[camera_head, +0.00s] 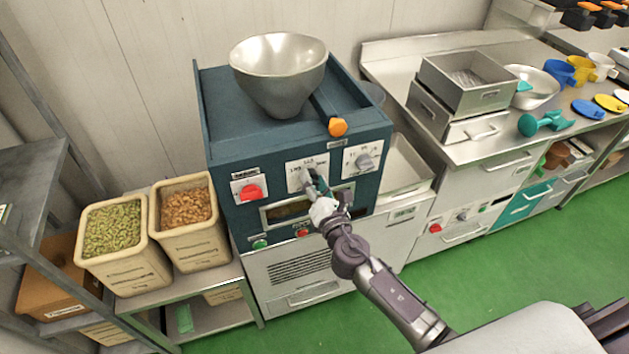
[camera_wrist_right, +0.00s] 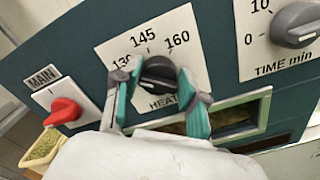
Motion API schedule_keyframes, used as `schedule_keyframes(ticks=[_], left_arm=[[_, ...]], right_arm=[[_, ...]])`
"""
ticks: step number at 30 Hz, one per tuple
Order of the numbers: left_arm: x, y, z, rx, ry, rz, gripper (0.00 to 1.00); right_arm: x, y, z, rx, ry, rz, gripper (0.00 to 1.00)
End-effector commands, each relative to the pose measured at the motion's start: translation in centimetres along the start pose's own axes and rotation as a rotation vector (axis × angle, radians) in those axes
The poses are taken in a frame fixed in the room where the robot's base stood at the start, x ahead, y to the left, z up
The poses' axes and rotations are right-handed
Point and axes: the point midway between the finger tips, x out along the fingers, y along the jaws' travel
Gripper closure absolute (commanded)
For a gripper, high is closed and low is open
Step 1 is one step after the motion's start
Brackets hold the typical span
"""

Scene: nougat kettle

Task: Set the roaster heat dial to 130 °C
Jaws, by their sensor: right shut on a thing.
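The blue roaster (camera_head: 225,130) stands against the wall. Its black heat dial (camera_wrist_right: 158,72) sits on a white plate (camera_wrist_right: 120,50) marked 130, 145 and 160, with the word HEAT partly covered below. My right gripper (camera_head: 314,184) reaches up to this plate from the lower right. In the right wrist view its two teal-padded fingers (camera_wrist_right: 160,90) are shut on the dial, one on each side. I cannot tell exactly which mark the dial points to. In the head view the fingers hide most of the dial. My left gripper is not in view.
A red MAIN switch (camera_wrist_right: 63,110) is left of the heat plate. The grey TIME dial (camera_wrist_right: 297,25) is close on the right. A window (camera_head: 285,209) and green (camera_head: 260,244) and red (camera_head: 302,233) buttons sit below. An orange-ended handle (camera_head: 338,127) juts out above.

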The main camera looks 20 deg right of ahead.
Motion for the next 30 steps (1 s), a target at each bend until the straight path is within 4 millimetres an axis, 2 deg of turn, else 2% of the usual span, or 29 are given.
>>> schedule_keyframes(ticks=[11,12,16,26,30], left_arm=[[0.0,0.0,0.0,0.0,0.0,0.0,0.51],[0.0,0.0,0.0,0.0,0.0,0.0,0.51],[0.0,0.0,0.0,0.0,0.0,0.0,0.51],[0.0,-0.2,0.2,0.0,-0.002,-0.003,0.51],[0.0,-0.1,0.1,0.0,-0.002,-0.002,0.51]], right_arm=[[-0.1,-0.1,-0.2,-0.007,0.003,-0.002,0.93],[-0.1,-0.1,-0.2,-0.007,0.003,-0.002,0.53],[-0.1,-0.1,-0.1,-0.006,0.003,-0.001,0.33],[-0.2,-0.1,-0.1,-0.005,0.001,-0.001,0.33],[-1.7,-0.1,-0.2,-0.004,0.004,-0.001,0.33]])
